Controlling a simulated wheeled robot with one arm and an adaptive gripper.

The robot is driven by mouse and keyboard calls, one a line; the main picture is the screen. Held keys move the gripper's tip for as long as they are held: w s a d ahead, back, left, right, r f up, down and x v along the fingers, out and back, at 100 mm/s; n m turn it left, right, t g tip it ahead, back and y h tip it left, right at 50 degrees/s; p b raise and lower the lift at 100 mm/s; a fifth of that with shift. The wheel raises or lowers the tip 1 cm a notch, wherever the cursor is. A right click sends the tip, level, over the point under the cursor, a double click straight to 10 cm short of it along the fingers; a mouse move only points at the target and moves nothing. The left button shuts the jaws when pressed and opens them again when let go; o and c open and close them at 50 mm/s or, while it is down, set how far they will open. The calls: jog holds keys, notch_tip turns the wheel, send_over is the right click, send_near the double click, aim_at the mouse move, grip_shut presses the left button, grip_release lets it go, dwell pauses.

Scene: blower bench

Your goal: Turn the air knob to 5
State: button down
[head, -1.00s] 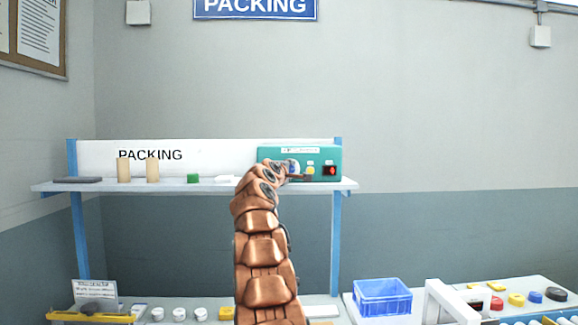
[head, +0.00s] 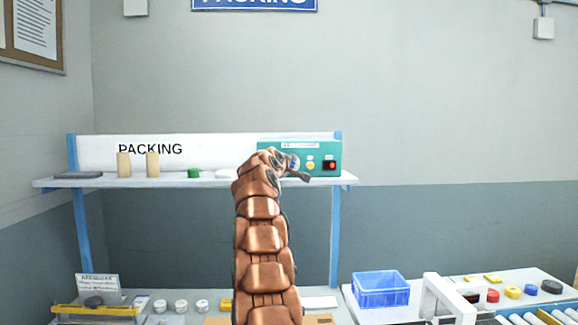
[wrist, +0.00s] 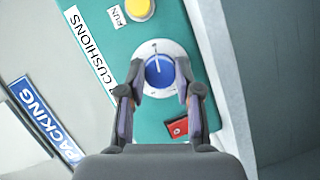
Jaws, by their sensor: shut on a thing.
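The air knob (wrist: 160,71) is a round blue dial with a white pointer line on a white ring, on the green blower box (head: 268,146). In the wrist view the pointer is towards the top of the ring; the scale digits are too small to read. My gripper (wrist: 159,80) is shut on the knob, one finger on each side of it. In the head view my gripper (head: 293,168) is at the front of the box, and my arm hides the box's lower left part.
A yellow button (wrist: 140,8) labelled RUN and a red part (wrist: 177,127) sit near the knob. The box stands at the right end of a shelf (head: 110,182) that also bears tan cylinders (head: 124,165) and a green piece (head: 194,173). A blue crate (head: 381,291) stands below right.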

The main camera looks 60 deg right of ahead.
jog(key=shift+s, duration=0.1)
jog(key=c, duration=1)
grip_release()
jog(key=shift+d, duration=0.15)
jog(key=shift+o, duration=1.1)
jog(key=shift+a, duration=0.2)
jog(key=v, duration=1.1)
jog(key=shift+a, duration=0.35)
jog(key=shift+s, duration=0.15)
